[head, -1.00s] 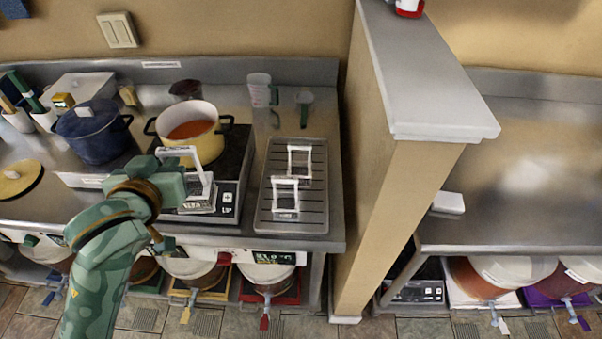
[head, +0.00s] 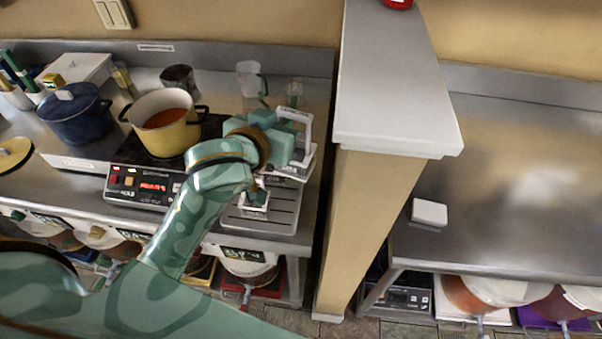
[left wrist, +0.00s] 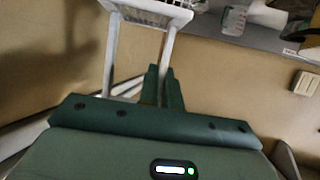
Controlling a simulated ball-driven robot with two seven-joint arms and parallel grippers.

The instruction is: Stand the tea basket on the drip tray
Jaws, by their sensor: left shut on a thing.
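The held tea basket, with a white frame handle (head: 307,127), hangs at my left gripper (head: 288,138). The gripper is shut on its handle. In the left wrist view the fingers (left wrist: 165,88) close on one white bar, with the mesh basket (left wrist: 155,10) at the top edge. Another white basket frame (head: 252,211) shows at the tray's front, mostly hidden by my arm. My right gripper is out of view.
A yellow pot (head: 165,140) of orange liquid stands on the hot plate (head: 140,188) left of the tray. A measuring jug (head: 250,80) stands behind. A tan partition (head: 370,220) with a grey top rises close to the tray's right. A blue pot (head: 75,118) is farther left.

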